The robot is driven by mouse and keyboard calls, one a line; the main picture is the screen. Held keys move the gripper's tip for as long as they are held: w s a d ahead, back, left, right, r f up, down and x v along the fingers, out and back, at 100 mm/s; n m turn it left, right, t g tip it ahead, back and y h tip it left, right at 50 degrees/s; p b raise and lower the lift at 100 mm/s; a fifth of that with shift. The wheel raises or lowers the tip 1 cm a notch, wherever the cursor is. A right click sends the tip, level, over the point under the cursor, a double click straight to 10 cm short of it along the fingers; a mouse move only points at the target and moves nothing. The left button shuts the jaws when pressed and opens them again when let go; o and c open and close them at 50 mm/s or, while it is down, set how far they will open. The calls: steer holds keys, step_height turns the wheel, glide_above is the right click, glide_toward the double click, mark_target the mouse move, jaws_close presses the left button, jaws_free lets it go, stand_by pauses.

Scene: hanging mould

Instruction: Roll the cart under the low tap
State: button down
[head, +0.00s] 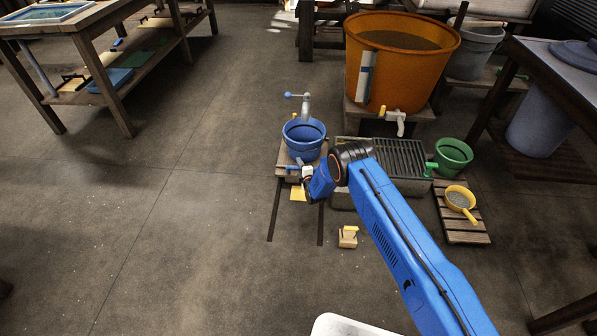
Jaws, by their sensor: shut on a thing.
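The cart (287,158) is a small wooden platform on two dark floor rails, with a blue bucket (303,149) standing upright on it. A grey tap (305,106) with a blue-ended lever stands just behind the bucket; I cannot tell whether its spout is over the bucket. Another tap, pale with a yellow handle (399,119), sticks out low from the large orange tub (425,75). My gripper (301,173) is at the cart's front edge, shut on what looks like its handle; the fingertips are small and partly hidden by my arm.
The rails (274,215) run toward me over open floor. A yellow block (348,237) lies right of them. A slatted grate (388,157), a green bucket (453,157) and a yellow ladle (460,198) on a pallet stand right. Floor at left is clear.

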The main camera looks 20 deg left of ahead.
steer(key=shift+w+a, duration=0.1)
steer(key=shift+w, duration=0.35)
steer(key=shift+r, duration=0.1)
steer(key=c, duration=1.6)
jaws_free()
steer(key=shift+w, duration=0.1)
steer(key=shift+c, duration=0.2)
steer(key=v, duration=1.7)
steer(key=shift+s, duration=0.2)
